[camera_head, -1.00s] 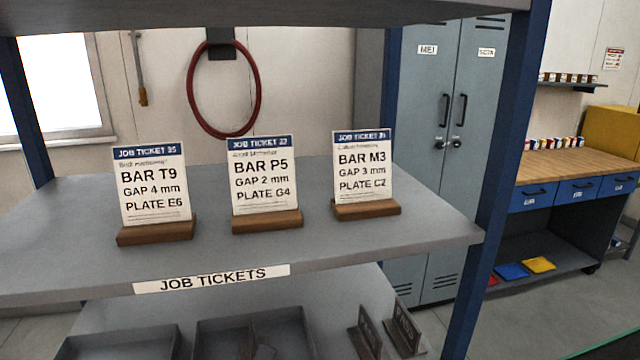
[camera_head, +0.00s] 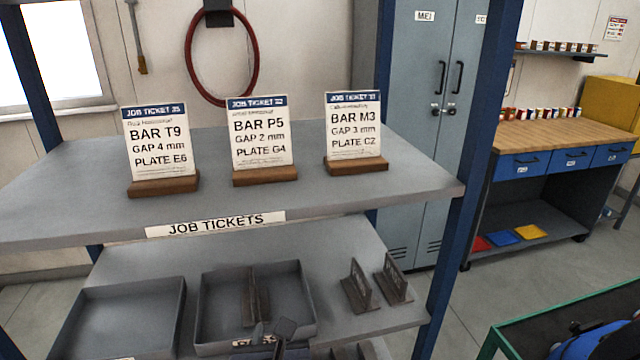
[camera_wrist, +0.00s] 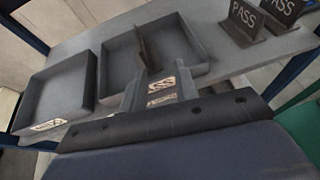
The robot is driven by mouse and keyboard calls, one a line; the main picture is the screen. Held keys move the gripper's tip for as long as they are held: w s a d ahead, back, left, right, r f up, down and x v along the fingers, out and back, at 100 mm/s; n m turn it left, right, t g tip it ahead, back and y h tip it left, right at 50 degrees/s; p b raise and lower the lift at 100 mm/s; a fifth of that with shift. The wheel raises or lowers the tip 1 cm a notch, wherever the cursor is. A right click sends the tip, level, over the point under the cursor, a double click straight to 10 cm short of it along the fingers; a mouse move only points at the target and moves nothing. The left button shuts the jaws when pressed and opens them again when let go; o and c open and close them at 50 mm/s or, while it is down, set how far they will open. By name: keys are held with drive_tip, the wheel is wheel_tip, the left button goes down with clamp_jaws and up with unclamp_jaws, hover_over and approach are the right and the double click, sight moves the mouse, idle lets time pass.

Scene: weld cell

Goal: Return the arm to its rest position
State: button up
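My gripper (camera_head: 268,342) shows only in part at the bottom of the head view, in front of the right-hand grey tray (camera_head: 206,310) on the lower shelf. In the wrist view a dark bar and a blue surface of my own arm fill the bottom. A dark angled piece (camera_head: 255,295) stands inside the right-hand tray, clear of my gripper.
A left-hand tray (camera_head: 120,290) looks empty. Two angled stands (camera_head: 360,287) marked PASS in the wrist view stand to the right. The upper shelf (camera_head: 80,215) with three job tickets overhangs them. A blue post (camera_head: 455,220) and a green-edged surface (camera_head: 510,325) lie right.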

drive_tip(key=shift+w+d, duration=0.1)
drive_tip(key=shift+d, duration=0.2)
